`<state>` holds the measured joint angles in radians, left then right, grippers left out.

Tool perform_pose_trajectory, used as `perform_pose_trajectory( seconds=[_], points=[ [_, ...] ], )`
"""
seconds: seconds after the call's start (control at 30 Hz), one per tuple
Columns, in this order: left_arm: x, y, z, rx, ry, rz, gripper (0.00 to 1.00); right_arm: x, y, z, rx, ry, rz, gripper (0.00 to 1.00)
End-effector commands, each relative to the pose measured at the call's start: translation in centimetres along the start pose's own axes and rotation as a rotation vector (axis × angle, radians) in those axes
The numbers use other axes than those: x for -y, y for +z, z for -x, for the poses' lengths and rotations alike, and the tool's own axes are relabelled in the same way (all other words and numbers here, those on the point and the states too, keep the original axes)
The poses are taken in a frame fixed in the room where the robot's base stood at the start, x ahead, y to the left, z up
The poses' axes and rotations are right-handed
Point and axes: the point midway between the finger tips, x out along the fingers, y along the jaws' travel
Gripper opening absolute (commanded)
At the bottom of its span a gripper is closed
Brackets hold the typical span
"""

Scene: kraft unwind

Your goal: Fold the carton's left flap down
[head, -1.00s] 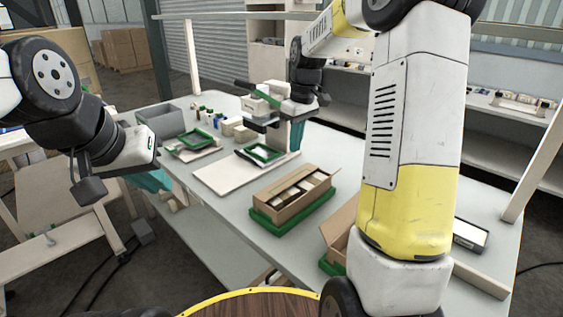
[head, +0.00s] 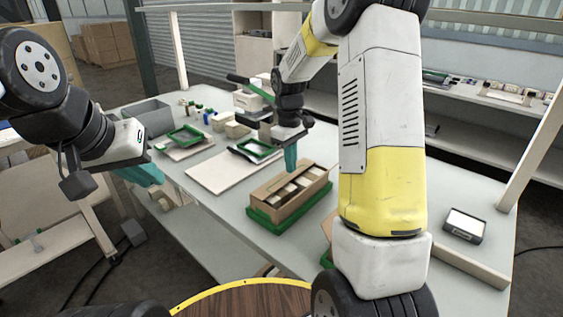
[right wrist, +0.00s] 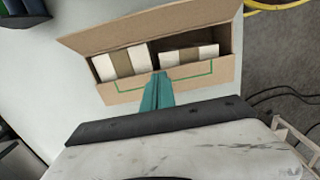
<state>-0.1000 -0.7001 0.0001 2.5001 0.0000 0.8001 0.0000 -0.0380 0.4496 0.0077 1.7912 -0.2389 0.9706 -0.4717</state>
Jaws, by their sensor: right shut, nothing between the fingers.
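The open brown carton (head: 284,207) sits in a green tray (head: 262,224) on the table. It holds white packs with brown bands (right wrist: 124,64), and it also shows in the right wrist view (right wrist: 205,76). My right gripper (head: 291,168) has its teal fingers shut and empty, pointing down at the carton's far-left long side. In the right wrist view the fingertips (right wrist: 158,76) overlap the carton's near side; I cannot tell whether they touch it. My left gripper (head: 142,174) hangs at the left, partly hidden by its wrist, its fingers unclear.
A second green frame (head: 180,136) and a grey bin (head: 148,113) stand farther left. A device with a white screen (head: 466,225) stands at the right. My right arm hides part of the table.

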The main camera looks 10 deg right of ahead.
Motion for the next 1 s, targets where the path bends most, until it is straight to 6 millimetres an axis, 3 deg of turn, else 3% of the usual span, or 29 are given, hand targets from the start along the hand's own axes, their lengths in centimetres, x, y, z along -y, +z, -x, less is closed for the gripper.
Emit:
perform_pose_trajectory(
  seconds=[0.2, 0.6, 1.0],
  points=[
    [0.0, 0.0, 0.0, 0.000, 0.000, 0.000, 0.13, 0.0, 0.0, -2.1, 0.000, 0.000, 0.000, 0.00],
    [0.0, 0.0, 0.0, 0.000, 0.000, 0.000, 0.13, 0.0, 0.0, -2.4, -0.001, 0.001, 0.000, 0.00],
    [0.0, 0.0, 0.0, 0.000, 0.000, 0.000, 0.13, 0.1, 0.5, -4.1, 0.007, -0.004, 0.000, 0.00]
  ],
)
